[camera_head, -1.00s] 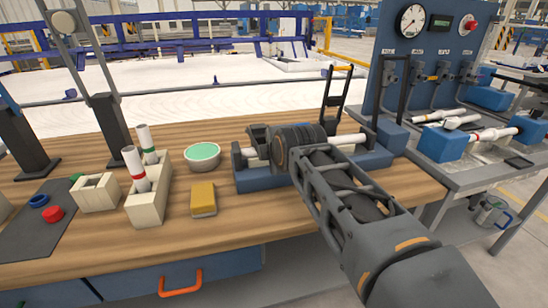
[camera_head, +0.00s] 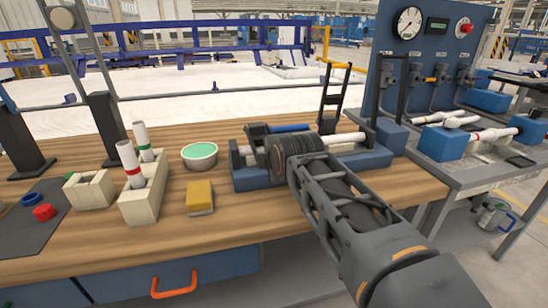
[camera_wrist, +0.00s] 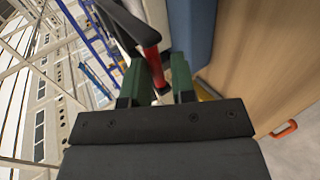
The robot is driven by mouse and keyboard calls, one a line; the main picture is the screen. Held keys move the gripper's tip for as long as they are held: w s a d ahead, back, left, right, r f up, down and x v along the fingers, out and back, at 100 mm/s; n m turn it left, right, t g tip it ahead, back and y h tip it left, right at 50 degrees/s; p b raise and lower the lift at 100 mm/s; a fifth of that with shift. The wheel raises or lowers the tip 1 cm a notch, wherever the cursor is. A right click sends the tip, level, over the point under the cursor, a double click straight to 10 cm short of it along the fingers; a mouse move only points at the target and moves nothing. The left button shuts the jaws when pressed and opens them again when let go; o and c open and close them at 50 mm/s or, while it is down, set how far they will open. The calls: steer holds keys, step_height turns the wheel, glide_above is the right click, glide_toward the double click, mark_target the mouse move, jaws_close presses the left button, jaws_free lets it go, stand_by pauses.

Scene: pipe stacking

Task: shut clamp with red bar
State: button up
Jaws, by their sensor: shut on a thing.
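The red bar (camera_wrist: 151,45) shows in the wrist view, with dark parts at its ends. My gripper (camera_wrist: 157,88) has its two green fingers on either side of the bar's lower part, and it is shut on it. In the head view my gripper and wrist cover the left-middle of the blue fixture (camera_head: 372,158), where a dark clamp part (camera_head: 257,131) shows. A blue bar (camera_head: 291,128) shows behind my wrist. The white pipe (camera_head: 348,137) lies in the fixture. The red bar is hidden in the head view.
A yellow block (camera_head: 200,196), a green-topped bowl (camera_head: 199,155) and a cream holder (camera_head: 143,200) with two upright pipes stand to the left. A black rack (camera_head: 334,98) stands behind the fixture. A gauge panel (camera_head: 435,50) is at the right.

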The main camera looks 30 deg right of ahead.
steer(key=o, duration=0.4)
steer(key=shift+f, duration=0.6)
steer(key=shift+r, duration=0.1)
steer(key=shift+r, duration=0.2)
